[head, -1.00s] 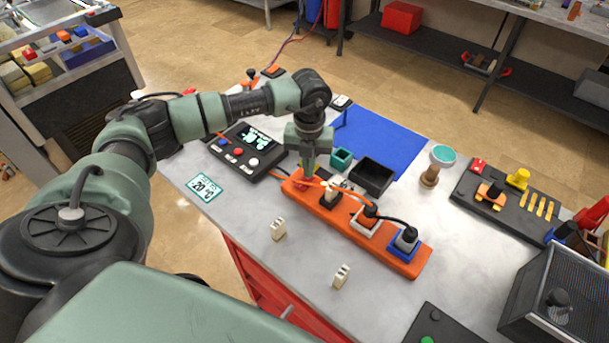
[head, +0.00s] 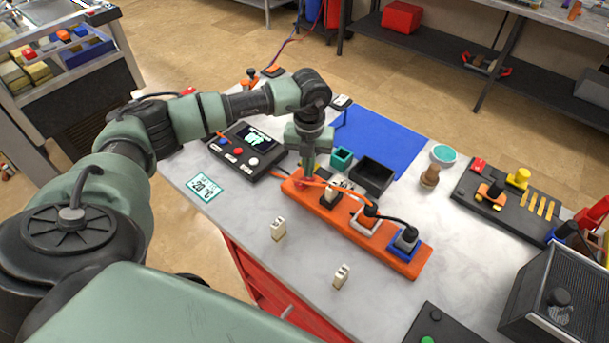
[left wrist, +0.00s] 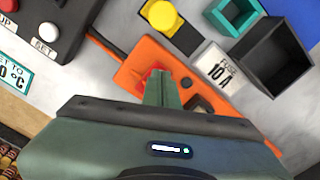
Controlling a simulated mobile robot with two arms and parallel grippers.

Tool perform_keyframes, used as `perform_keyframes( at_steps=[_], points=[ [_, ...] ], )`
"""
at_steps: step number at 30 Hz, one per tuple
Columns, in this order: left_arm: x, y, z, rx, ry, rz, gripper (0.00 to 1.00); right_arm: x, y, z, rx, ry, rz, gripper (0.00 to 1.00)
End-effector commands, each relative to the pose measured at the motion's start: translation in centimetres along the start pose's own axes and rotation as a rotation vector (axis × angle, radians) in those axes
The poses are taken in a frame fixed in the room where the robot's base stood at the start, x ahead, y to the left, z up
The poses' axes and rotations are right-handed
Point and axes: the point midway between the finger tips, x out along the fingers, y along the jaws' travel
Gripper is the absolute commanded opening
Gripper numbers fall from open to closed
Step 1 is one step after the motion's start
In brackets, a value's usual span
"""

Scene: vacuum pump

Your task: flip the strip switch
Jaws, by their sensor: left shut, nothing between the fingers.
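The orange power strip (head: 400,262) lies on the bench top, with plugs in several of its sockets. Its red switch (left wrist: 153,76) is at the strip's left end, partly covered by my fingers in the left wrist view. My left gripper (head: 307,178) is shut and empty, pointing down with its fingertips over the switch. In the left wrist view the closed fingers (left wrist: 158,88) overlap the red switch; whether they touch it I cannot tell. The switch's position is hidden. My right gripper is not in view.
A black control box (head: 247,150) stands left of the strip. A teal cup (head: 342,158) and a black open box (head: 371,178) stand behind it, near a blue mat (head: 385,138). Two pale fuses (head: 278,229) stand in front. An orange cable runs beside my gripper.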

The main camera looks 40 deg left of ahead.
Motion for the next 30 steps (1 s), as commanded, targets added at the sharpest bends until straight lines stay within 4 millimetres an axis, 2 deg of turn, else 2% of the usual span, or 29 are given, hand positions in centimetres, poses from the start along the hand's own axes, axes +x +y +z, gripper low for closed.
perform_keyframes(
  at_steps=[3, 19, 30],
  points=[
    [-1.4, 0.0, 0.1, -0.001, -0.002, -0.001, 0.00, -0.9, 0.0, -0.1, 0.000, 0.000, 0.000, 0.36],
    [-5.6, 0.0, 0.0, 0.000, -0.002, 0.000, 0.00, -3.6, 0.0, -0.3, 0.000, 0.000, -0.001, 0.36],
    [-6.1, 0.0, 0.0, -0.001, -0.001, 0.000, 0.00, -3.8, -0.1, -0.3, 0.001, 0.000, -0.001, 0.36]
  ],
)
